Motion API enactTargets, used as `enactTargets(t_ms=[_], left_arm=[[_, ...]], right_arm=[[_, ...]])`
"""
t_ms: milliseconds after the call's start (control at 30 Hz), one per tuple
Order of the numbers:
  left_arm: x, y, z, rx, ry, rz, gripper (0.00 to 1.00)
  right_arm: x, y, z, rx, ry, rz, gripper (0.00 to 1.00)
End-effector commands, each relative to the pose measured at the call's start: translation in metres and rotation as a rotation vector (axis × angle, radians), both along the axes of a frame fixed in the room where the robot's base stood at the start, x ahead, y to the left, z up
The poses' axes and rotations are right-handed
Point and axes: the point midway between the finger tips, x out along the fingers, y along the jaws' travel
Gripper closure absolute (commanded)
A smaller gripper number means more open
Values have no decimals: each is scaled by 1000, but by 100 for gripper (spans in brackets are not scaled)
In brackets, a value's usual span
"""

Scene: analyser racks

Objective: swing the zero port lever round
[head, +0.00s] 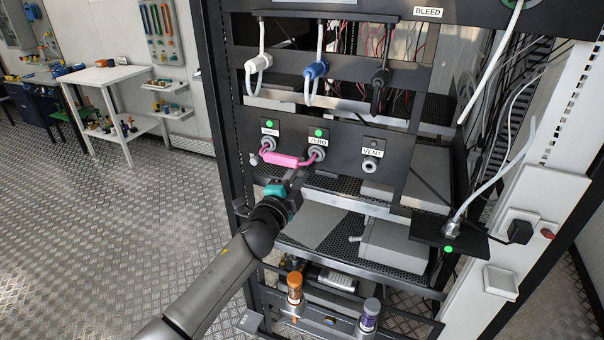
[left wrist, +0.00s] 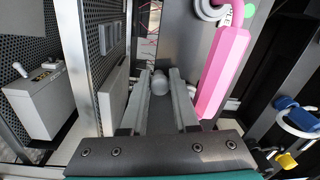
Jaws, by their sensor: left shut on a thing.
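The ZERO port (head: 317,154) is a grey round fitting on the dark rack panel, under a white label and a green light. A pink-sleeved link (head: 282,160) joins it to the port (head: 268,144) on its left. My left gripper (head: 298,176) is just below the ZERO port. In the left wrist view its two fingers (left wrist: 162,76) are shut on a grey round-ended piece (left wrist: 160,84), which looks like the lever. The pink link (left wrist: 223,72) runs close beside the fingers there. The lever is mostly hidden in the head view. My right gripper is out of view.
The VENT port (head: 370,164) is to the right, with no lit light. White, blue (head: 315,69) and black plugs hang on cables above. The floor at left is clear.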

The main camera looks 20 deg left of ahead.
Motion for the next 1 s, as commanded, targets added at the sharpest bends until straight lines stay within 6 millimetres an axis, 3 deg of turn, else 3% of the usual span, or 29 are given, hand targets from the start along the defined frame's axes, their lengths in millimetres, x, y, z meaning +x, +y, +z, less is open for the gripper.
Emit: enactTargets(t_ms=[667,700,900,1000], left_arm=[[-1,-3,0,63,-2,-13,100],[-1,-3,0,63,-2,-13,68],[0,-1,1,60,-1,-8,45],[0,0,1,60,-3,-5,44]], right_arm=[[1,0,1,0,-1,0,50],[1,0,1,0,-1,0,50],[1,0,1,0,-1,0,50],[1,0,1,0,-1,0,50]])
